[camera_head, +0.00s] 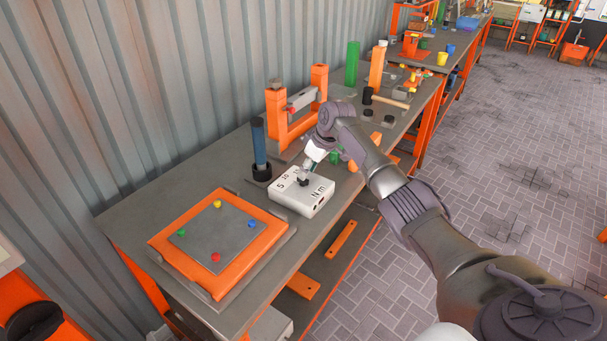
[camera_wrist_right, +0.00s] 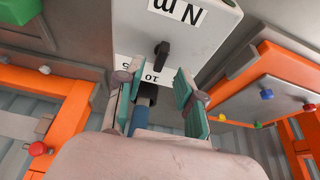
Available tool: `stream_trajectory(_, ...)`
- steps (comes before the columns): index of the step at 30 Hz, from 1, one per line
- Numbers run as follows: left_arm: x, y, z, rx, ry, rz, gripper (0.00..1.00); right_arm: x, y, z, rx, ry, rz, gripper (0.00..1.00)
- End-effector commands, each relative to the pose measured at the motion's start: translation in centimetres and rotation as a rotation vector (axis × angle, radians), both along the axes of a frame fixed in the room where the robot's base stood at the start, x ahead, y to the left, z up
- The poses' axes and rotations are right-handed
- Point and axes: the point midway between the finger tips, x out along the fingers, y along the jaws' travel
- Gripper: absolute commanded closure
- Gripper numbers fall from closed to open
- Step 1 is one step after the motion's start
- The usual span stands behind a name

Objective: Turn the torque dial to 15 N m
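The torque box (camera_head: 305,198) is a white block on the workbench, with the black marks 5, 10 and "N m" on top. Its black dial (camera_head: 303,181) is a small knob with a narrow handle. In the right wrist view the dial (camera_wrist_right: 161,50) is just beyond the fingertips, with its handle toward the 10 label (camera_wrist_right: 153,78). I see no 15 mark; it may be hidden. My right gripper (camera_head: 309,167) is just above the dial. Its teal-padded fingers (camera_wrist_right: 155,88) are apart with no visible contact with the dial. My left gripper is out of view.
An orange-framed plate (camera_head: 165,245) with coloured pegs lies in front of the box. A blue cylinder (camera_head: 258,143) stands in a black base close behind. An orange stand (camera_head: 277,120) and a hammer (camera_head: 390,101) are farther along the bench. A corrugated wall borders the left side.

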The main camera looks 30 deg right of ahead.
Motion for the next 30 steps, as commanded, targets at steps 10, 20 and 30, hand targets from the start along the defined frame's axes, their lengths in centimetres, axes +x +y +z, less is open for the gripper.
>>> stream_trajectory(10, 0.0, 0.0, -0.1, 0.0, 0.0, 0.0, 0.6, 1.3, 0.5, -3.4, -0.001, 0.0, 0.0, 0.62)
stream_trajectory(20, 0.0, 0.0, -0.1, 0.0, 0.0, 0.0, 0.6, 1.3, 0.5, -3.6, -0.002, -0.001, -0.001, 0.62)
stream_trajectory(30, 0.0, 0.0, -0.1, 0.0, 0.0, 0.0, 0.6, 1.3, 0.5, -3.6, -0.002, -0.001, -0.001, 1.0)
